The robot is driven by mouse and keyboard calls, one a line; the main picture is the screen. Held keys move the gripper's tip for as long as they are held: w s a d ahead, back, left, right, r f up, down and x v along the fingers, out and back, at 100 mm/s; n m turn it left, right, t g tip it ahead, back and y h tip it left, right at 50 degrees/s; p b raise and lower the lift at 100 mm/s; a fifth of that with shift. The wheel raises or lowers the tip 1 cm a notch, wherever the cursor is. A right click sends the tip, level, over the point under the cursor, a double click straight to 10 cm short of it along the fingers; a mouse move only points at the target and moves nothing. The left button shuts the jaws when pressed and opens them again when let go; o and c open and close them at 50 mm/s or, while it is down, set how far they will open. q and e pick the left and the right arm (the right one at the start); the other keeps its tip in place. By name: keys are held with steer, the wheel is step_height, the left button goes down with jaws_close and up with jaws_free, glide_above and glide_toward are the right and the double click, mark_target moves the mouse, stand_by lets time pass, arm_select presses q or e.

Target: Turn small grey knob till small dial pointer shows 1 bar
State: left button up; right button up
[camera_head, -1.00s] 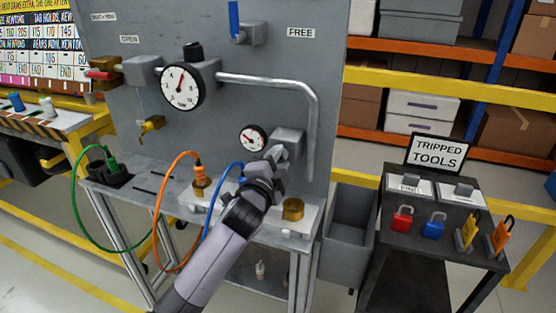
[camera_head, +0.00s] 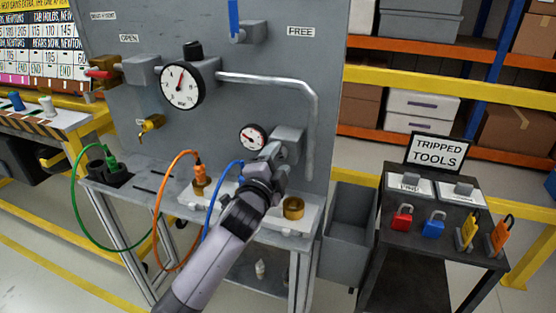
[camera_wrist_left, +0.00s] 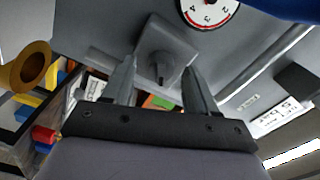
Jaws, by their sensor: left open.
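The small dial (camera_head: 253,137) is a white face with a black rim on the grey panel; its pointer slants to the upper left, but I cannot read its value. In the left wrist view only part of the small dial (camera_wrist_left: 208,9) shows, with a red arc. Right of it is a grey block (camera_head: 288,143). The small grey knob (camera_wrist_left: 160,73) sits on that block in the left wrist view. My left gripper (camera_head: 272,152) is open, its fingers on either side of the knob's line in the left wrist view (camera_wrist_left: 158,66); contact cannot be told. My right gripper is not in view.
A large dial (camera_head: 182,85) and a grey pipe (camera_head: 300,84) are above. Brass fittings (camera_head: 293,208) and orange (camera_head: 158,220) and blue hoses are on the bench below. A grey bin (camera_head: 350,222) and a black cart with padlocks (camera_head: 402,217) stand at right.

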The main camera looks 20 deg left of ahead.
arm_select(q)
steer(key=s, duration=0.6)
steer(key=shift+s, duration=0.3)
steer(key=shift+a, duration=0.15)
steer(key=s+a+f+n+g+h+p, duration=0.1)
steer(key=s+f+n+g, duration=0.6)
steer(key=s+f, duration=1.8)
steer(key=s+a+n+p, duration=0.1)
steer(key=n, duration=0.4)
steer(key=shift+g+h, duration=0.3)
steer(key=shift+s+f, duration=0.1)
stand_by(0.9)
